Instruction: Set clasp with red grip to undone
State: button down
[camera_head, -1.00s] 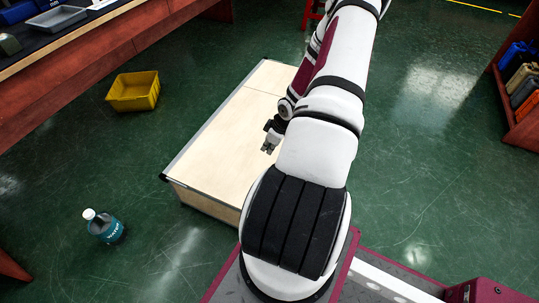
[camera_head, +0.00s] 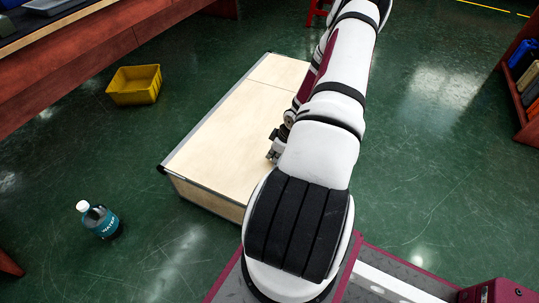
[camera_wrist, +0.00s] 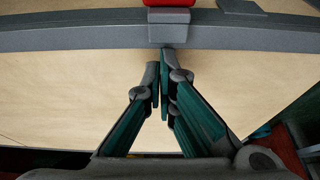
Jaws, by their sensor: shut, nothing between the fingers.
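The clasp has a red grip (camera_wrist: 168,3), cut off by the top edge of the wrist view. Its grey metal body (camera_wrist: 170,32) hangs over the grey rim of a pale wooden box (camera_wrist: 60,90). My gripper (camera_wrist: 160,78) is shut and empty, with its fingertips just below the clasp body, in front of the box's panel. I cannot tell whether they touch the clasp. In the head view my gripper (camera_head: 272,153) is at the right part of the box (camera_head: 225,130), partly behind my arm. The clasp is hidden there.
A second grey fitting (camera_wrist: 241,7) sits on the box rim, right of the clasp. A yellow bin (camera_head: 134,85) and a water bottle (camera_head: 99,219) are on the green floor left of the box. A workbench (camera_head: 100,40) stands at upper left and a red shelf (camera_head: 526,90) at right.

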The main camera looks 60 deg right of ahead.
jog(key=shift+s+r, duration=0.1)
jog(key=shift+s+r+t+p, duration=0.1)
jog(key=shift+s+t+p, duration=0.15)
jog(key=shift+t+p, duration=0.2)
